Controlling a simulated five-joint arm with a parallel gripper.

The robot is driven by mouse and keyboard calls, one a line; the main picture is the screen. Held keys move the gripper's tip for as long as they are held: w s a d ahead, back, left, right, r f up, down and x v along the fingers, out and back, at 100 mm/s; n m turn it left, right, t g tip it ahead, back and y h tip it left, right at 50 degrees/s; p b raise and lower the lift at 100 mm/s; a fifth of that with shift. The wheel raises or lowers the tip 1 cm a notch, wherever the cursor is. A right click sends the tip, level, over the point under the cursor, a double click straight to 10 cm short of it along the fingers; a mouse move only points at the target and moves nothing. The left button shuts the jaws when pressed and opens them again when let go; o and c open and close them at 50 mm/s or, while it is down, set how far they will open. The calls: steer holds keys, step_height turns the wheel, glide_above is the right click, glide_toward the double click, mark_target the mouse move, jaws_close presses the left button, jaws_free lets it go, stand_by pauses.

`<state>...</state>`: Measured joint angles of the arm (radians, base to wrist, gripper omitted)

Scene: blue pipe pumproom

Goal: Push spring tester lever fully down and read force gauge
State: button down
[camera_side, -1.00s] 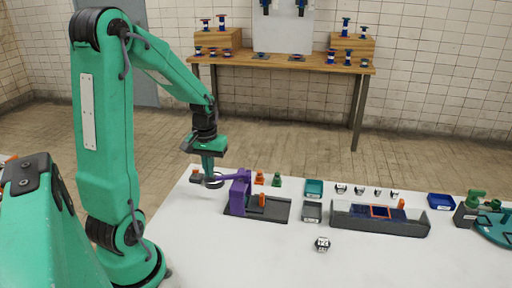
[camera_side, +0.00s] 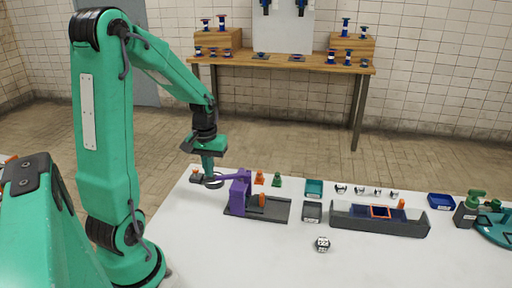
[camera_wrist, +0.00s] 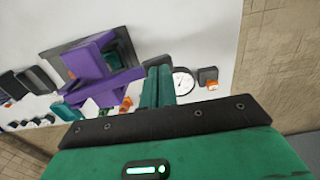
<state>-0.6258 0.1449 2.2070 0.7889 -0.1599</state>
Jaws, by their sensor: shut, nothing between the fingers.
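The spring tester has a purple post (camera_side: 239,194) on a dark base (camera_side: 275,210), with an orange cylinder (camera_side: 262,200) on the base. Its purple lever (camera_side: 228,178) reaches left from the post, nearly level. My gripper (camera_side: 208,174) is shut and empty, pointing down at the lever's free end; I cannot tell whether it touches. In the wrist view, the shut fingers (camera_wrist: 158,72) lie beside the end of the purple lever (camera_wrist: 110,88). The round white force gauge (camera_wrist: 183,82) shows right of the fingers; its reading is too small to tell. It is partly hidden in the side view.
A dark box (camera_side: 196,180) with an orange top stands left of the gripper. Orange (camera_side: 259,177) and green (camera_side: 277,180) pieces stand behind the tester. Bins and a long grey tray (camera_side: 380,222) lie right. The table's front middle is mostly clear, except for a small block (camera_side: 322,244).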

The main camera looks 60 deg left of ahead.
step_height(320, 180, up, 12)
steer(key=shift+f, duration=0.15)
stand_by(1.4)
steer(key=shift+d, duration=0.1)
